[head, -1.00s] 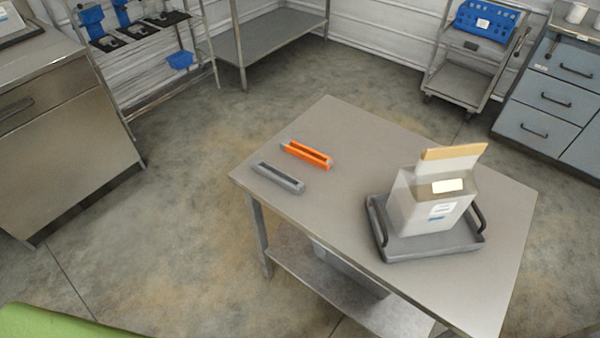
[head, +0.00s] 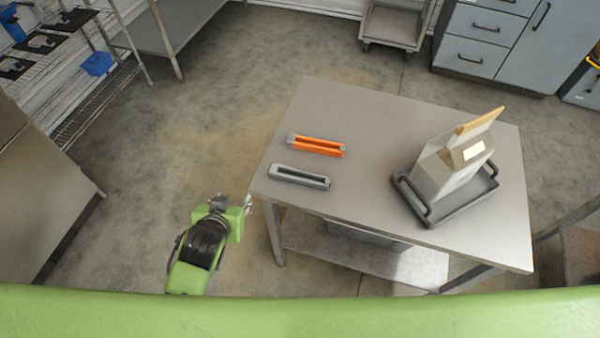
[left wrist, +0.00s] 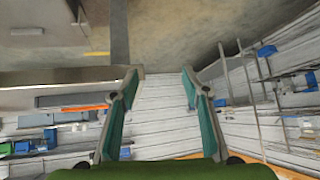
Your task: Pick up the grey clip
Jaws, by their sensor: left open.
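The grey clip (head: 299,177) is a long, narrow, channel-shaped piece lying flat near the left edge of the steel table (head: 370,120). The orange clip (head: 316,145) lies just behind it, roughly parallel and apart from it. My left gripper (head: 248,204) is just off the table's left front corner, left of and nearer than the grey clip, and touches neither clip. In the left wrist view its two fingers (left wrist: 160,76) are spread with nothing between them. An orange strip shows left of the fingers there; I cannot clearly pick out the grey clip. My right gripper is not in view.
A grey tray (head: 405,187) holding a white and tan bag (head: 452,170) stands on the right of the table. The tabletop between clips and tray is clear. A lower shelf (head: 310,237) is under the table. A cart and drawer cabinets (head: 473,50) stand behind.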

